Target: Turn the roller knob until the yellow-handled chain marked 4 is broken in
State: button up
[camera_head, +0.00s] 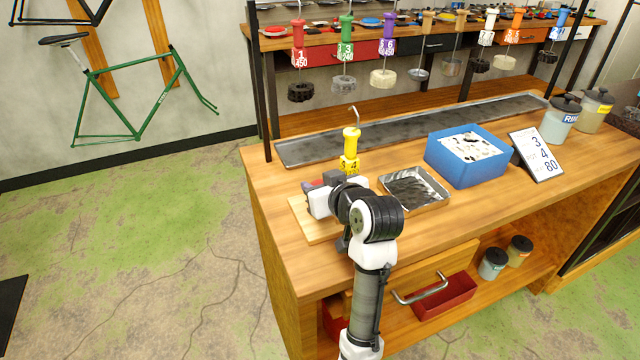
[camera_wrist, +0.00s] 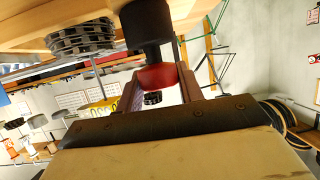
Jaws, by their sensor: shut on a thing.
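The yellow-handled tool marked 4 (camera_head: 350,142) stands upright over the roller stand on the workbench, hook at top. Its yellow tag also shows in the wrist view (camera_wrist: 100,108). A dark, ribbed coil that looks like its chain (camera_wrist: 80,38) is at upper left in the wrist view; my arm hides it in the head view. The red roller knob (camera_wrist: 157,77), below a black cylinder (camera_wrist: 147,25), sits between the fingers of my gripper (camera_wrist: 158,84). My gripper (camera_head: 323,192) is shut on the knob.
Lidded jars (camera_head: 558,122) stand farther right. Several coloured-handled chains hang above a long trough (camera_head: 300,153) behind.

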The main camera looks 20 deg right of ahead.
jog(key=m+h+p, duration=0.1)
jog(key=m+h, duration=0.1)
jog(key=h, duration=0.1)
jog(key=m+h+p, duration=0.1)
jog(key=m+h, duration=0.2)
jog(key=shift+a+r+g, duration=0.1)
jog(key=shift+a+g, duration=0.05)
jog(key=shift+g, duration=0.25)
jog(key=shift+m+g+h+p, duration=1)
jog(key=shift+m+g+h, duration=0.2)
jog(key=shift+m+h, duration=1.05)
jog(key=o, duration=1)
